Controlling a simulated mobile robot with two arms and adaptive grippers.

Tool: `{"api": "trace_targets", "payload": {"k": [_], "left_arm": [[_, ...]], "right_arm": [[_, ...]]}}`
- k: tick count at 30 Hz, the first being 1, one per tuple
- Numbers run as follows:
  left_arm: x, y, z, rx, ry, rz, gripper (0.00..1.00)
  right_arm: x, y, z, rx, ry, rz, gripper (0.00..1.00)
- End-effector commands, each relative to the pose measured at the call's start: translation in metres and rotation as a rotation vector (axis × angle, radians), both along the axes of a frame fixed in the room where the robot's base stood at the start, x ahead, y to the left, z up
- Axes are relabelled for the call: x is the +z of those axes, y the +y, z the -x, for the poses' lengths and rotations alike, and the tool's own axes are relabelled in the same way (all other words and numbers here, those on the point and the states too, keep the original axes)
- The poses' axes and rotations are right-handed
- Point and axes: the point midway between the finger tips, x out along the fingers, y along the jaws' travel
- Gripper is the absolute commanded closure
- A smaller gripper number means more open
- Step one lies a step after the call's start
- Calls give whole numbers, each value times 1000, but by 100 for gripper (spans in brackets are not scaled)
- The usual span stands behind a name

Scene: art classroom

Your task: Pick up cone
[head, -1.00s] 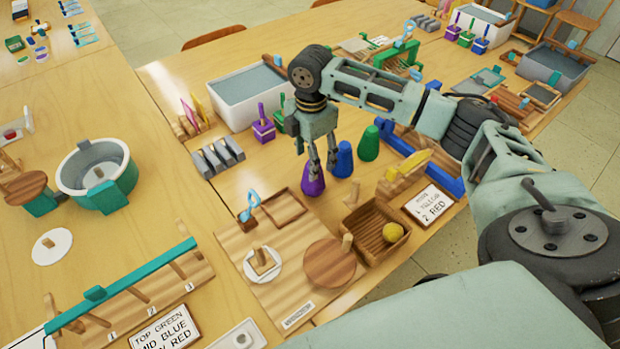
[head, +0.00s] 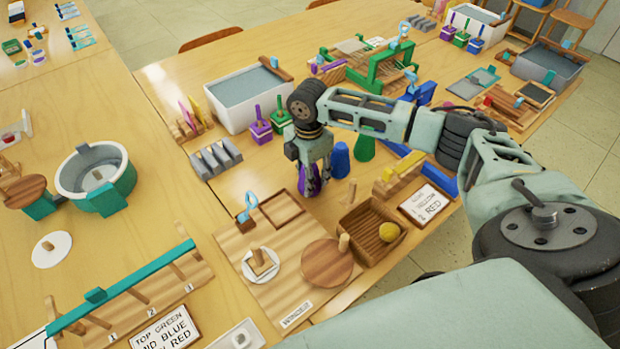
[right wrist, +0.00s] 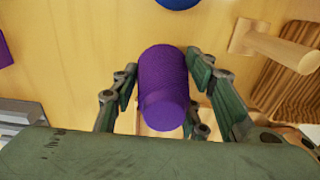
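The purple cone (right wrist: 165,90) stands upright on the table and fills the middle of the right wrist view. In the head view its purple side (head: 308,180) shows between my fingers. My right gripper (head: 313,186) points down with one finger on each side of the cone. In the right wrist view the gripper (right wrist: 162,62) looks open, with a narrow gap on the cone's left and the right finger very close to or touching it. A blue cone (head: 340,160) and a green cone (head: 364,148) stand just behind to the right. My left gripper is out of view.
A wooden board (head: 290,290) with a round brown disc (head: 327,264) lies in front of the gripper. Grey ridged blocks (head: 216,159) and a white basin (head: 225,112) stand to the left and behind.

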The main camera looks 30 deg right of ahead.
Motion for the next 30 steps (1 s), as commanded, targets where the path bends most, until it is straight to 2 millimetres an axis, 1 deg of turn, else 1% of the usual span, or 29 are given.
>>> {"api": "trace_targets", "payload": {"k": [1, 9, 16, 20, 25, 28, 29, 30], "left_arm": [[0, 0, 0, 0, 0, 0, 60], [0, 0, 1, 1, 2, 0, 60], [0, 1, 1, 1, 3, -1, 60], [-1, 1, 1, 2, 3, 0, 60], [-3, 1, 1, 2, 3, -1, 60], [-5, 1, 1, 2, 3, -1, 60], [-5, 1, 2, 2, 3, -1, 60], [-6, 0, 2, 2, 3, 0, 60]], "right_arm": [[0, 0, 0, 0, -1, 0, 66], [0, 0, 0, 0, -1, 0, 90], [1, 0, -1, 0, -2, 0, 91], [5, 0, -1, 0, -3, -1, 91], [23, 0, -1, -1, -4, 0, 91], [41, 0, -2, -1, -6, -1, 91], [45, -5, 1, -3, -4, 1, 91], [48, -14, 7, -5, -1, 2, 91]]}}
